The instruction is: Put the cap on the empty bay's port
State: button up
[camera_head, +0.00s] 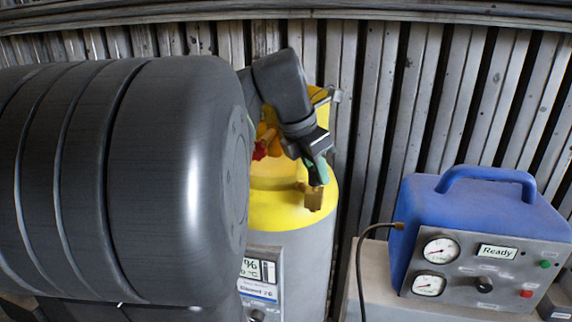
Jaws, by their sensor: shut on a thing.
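My gripper (318,174), with teal fingertips, points down in front of the yellow top of a grey gas cylinder (283,210). It is shut on a small brass-coloured piece (313,198), which looks like the cap. The brass piece shows just below the fingertips, against the cylinder's yellow shoulder. I cannot tell whether it touches the shoulder or hangs in front of it. A red valve handle (260,150) shows left of my gripper. No empty bay or bare port can be made out; my large dark arm link hides the left side.
A blue machine (485,235) with two gauges and a "Ready" display stands on a light surface at the right. A dark hose (362,262) curves down from its left side. A display panel (260,275) is on the cylinder's front. A ribbed metal wall (440,90) closes the back.

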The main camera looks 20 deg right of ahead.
jog(key=shift+f, duration=0.65)
jog(key=o, duration=1)
jog(key=v, duration=1.3)
jog(key=shift+s+a+r, duration=0.1)
jog(key=shift+a+r, duration=0.05)
jog(key=shift+r, duration=0.2)
jog(key=x, duration=1.4)
jog(key=shift+a+r, duration=0.1)
jog(key=shift+r, duration=0.45)
